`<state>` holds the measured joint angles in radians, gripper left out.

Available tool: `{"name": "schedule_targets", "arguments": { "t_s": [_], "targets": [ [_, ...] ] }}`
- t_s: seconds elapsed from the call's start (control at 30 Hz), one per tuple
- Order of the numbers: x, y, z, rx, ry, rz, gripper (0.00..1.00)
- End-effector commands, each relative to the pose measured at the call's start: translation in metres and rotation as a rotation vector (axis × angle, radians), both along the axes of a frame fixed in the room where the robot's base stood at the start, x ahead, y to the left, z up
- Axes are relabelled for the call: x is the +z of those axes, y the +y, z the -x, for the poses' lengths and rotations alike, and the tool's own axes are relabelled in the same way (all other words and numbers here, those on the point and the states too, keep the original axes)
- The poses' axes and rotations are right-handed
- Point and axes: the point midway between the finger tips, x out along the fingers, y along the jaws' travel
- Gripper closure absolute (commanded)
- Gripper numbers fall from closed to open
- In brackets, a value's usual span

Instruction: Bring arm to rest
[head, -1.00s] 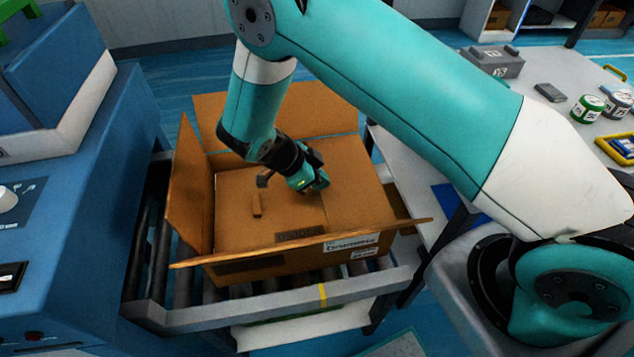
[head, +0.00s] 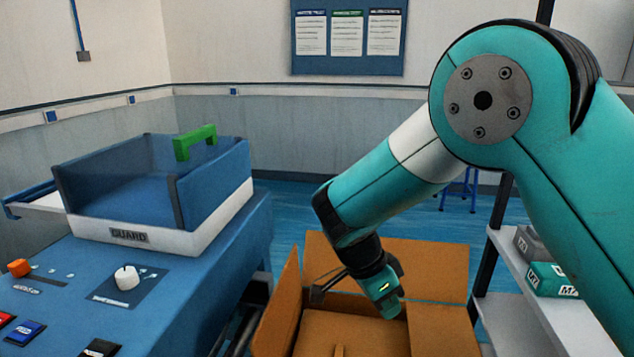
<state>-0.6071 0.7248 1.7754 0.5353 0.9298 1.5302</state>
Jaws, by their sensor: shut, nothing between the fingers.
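My teal and white arm reaches in from the right in the head view and bends down at a large elbow joint. My gripper (head: 384,300) hangs over the open cardboard box (head: 440,325). The fingers are small and partly hidden by the wrist, with nothing seen held in them. The box's flaps stand open, and its lower part is cut off by the bottom edge of the view. I cannot tell how high the gripper is above the box.
A blue machine with a guard (head: 128,236), a green handle (head: 195,142) and a white knob (head: 127,278) stands at the left. Shelves (head: 530,320) with small boxes are at the right. A notice board (head: 347,38) hangs on the back wall. Blue floor shows behind the box.

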Motion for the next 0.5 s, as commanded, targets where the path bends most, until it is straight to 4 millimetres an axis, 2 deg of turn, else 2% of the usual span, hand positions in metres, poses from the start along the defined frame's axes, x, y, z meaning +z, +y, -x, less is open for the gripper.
{"name": "schedule_targets", "arguments": {
  "t_s": [0.03,0.2,0.27,0.4,0.5],
  "targets": [
    [0.025,-0.008,0.008,0.127,0.046,-0.085,1.0],
    [0.084,-0.02,0.055,0.668,0.166,-0.358,1.0],
    [0.102,-0.022,0.077,0.869,0.177,-0.439,1.0],
    [0.135,-0.023,0.134,1.331,0.151,-0.58,1.0],
    [0.149,-0.02,0.171,1.605,0.105,-0.628,1.0]
  ]
}}
